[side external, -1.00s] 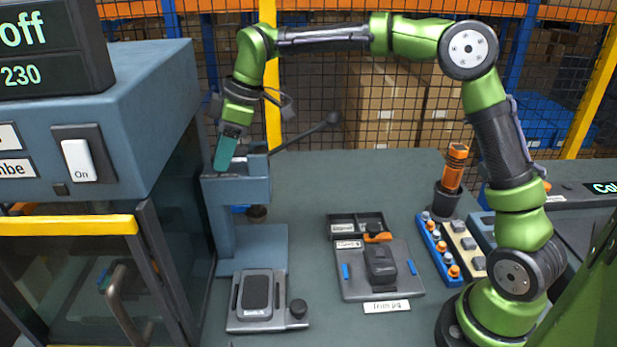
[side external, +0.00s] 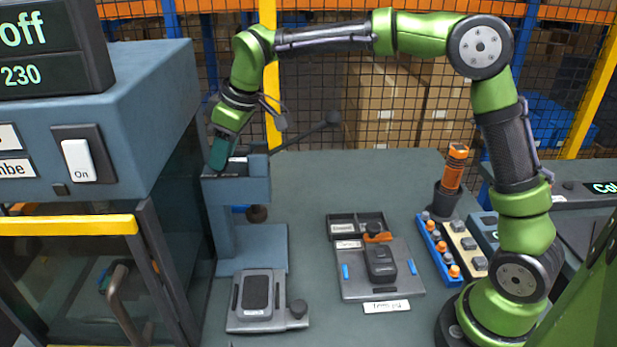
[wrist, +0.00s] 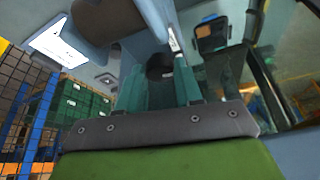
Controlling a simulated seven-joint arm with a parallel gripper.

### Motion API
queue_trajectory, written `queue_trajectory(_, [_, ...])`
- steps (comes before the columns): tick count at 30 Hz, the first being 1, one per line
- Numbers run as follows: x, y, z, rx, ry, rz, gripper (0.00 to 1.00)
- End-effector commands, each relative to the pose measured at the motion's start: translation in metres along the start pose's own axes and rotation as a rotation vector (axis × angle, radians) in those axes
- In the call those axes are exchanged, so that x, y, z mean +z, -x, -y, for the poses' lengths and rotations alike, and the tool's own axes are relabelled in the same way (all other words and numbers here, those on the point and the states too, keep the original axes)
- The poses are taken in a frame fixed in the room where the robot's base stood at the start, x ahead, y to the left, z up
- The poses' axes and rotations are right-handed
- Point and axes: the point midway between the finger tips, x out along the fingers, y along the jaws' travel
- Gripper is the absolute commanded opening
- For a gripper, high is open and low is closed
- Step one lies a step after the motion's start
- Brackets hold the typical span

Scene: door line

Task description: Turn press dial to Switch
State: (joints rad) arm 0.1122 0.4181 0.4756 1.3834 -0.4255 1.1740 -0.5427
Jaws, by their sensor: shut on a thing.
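The press (side external: 238,240) is a blue-grey column with a head (side external: 250,190) and a long dark lever (side external: 300,135) rising to the right. My gripper (side external: 216,166) is tilted at the top left of the head, its teal fingers pointing down. In the wrist view my gripper (wrist: 160,85) is shut on a dark round knob (wrist: 160,66), which seems to be the press dial. In the side view the fingers and the head's edge hide the dial. Its markings and the setting it points to cannot be read.
A machine cabinet (side external: 150,105) with an On switch (side external: 78,160) stands close to the left of the press. A scale-like unit (side external: 257,300) sits in front. A tray with a black device (side external: 381,262) and a blue strip of knobs (side external: 438,250) lie right. The table behind is clear.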

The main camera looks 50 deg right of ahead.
Motion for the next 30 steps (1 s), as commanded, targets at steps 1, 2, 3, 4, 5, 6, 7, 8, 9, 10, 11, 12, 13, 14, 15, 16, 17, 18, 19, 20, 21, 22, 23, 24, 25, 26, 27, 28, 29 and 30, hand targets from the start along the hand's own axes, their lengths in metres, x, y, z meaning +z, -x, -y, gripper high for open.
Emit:
queue_trajectory(1, [-0.0007, 0.0008, 0.0020, 0.018, -0.035, -0.001, 0.05])
queue_trajectory(2, [-0.0007, 0.0006, 0.0024, 0.029, -0.060, -0.001, 0.05])
queue_trajectory(3, [-0.0008, 0.0006, 0.0025, 0.044, -0.095, -0.002, 0.05])
queue_trajectory(4, [-0.0009, 0.0006, 0.0031, 0.054, -0.119, -0.002, 0.05])
queue_trajectory(5, [-0.0009, 0.0006, 0.0032, 0.064, -0.145, -0.002, 0.05])
queue_trajectory(6, [-0.0010, 0.0006, 0.0039, 0.077, -0.177, -0.002, 0.05])
queue_trajectory(7, [-0.0010, 0.0005, 0.0039, 0.087, -0.201, -0.002, 0.05])
queue_trajectory(8, [-0.0011, 0.0004, 0.0042, 0.097, -0.224, -0.002, 0.05])
queue_trajectory(9, [-0.0011, 0.0003, 0.0044, 0.110, -0.255, -0.002, 0.05])
queue_trajectory(10, [-0.0012, 0.0002, 0.0046, 0.118, -0.277, -0.002, 0.05])
queue_trajectory(11, [-0.0013, 0.0001, 0.0049, 0.126, -0.298, -0.002, 0.05])
queue_trajectory(12, [-0.0014, 0.0001, 0.0048, 0.138, -0.325, -0.002, 0.05])
queue_trajectory(13, [-0.0015, 0.0000, 0.0050, 0.146, -0.343, -0.002, 0.05])
queue_trajectory(14, [-0.0016, 0.0000, 0.0054, 0.153, -0.361, -0.002, 0.05])
queue_trajectory(15, [-0.0016, -0.0001, 0.0052, 0.162, -0.385, -0.002, 0.05])
queue_trajectory(16, [-0.0017, -0.0001, 0.0055, 0.168, -0.401, -0.002, 0.05])
queue_trajectory(17, [-0.0018, -0.0001, 0.0057, 0.174, -0.415, -0.001, 0.05])
queue_trajectory(18, [-0.0017, -0.0001, 0.0053, 0.182, -0.434, -0.001, 0.05])
queue_trajectory(19, [-0.0018, -0.0001, 0.0055, 0.187, -0.448, -0.001, 0.05])
queue_trajectory(20, [-0.0020, -0.0001, 0.0059, 0.191, -0.458, -0.002, 0.05])
queue_trajectory(21, [-0.0021, -0.0001, 0.0060, 0.196, -0.472, -0.002, 0.05])
queue_trajectory(22, [-0.0021, -0.0001, 0.0057, 0.200, -0.480, -0.002, 0.05])
queue_trajectory(23, [-0.0021, -0.0001, 0.0054, 0.204, -0.489, -0.002, 0.05])
queue_trajectory(24, [-0.0021, -0.0001, 0.0054, 0.208, -0.498, -0.002, 0.05])
queue_trajectory(25, [-0.0022, -0.0002, 0.0056, 0.210, -0.503, -0.002, 0.05])
queue_trajectory(26, [-0.0022, -0.0002, 0.0057, 0.212, -0.508, -0.002, 0.05])
queue_trajectory(27, [-0.0022, -0.0002, 0.0059, 0.214, -0.514, -0.002, 0.05])
queue_trajectory(28, [-0.0022, -0.0003, 0.0059, 0.215, -0.517, -0.002, 0.05])
queue_trajectory(29, [-0.0022, -0.0003, 0.0059, 0.216, -0.520, -0.002, 0.05])
queue_trajectory(30, [-0.0022, -0.0003, 0.0059, 0.217, -0.523, -0.002, 0.05])
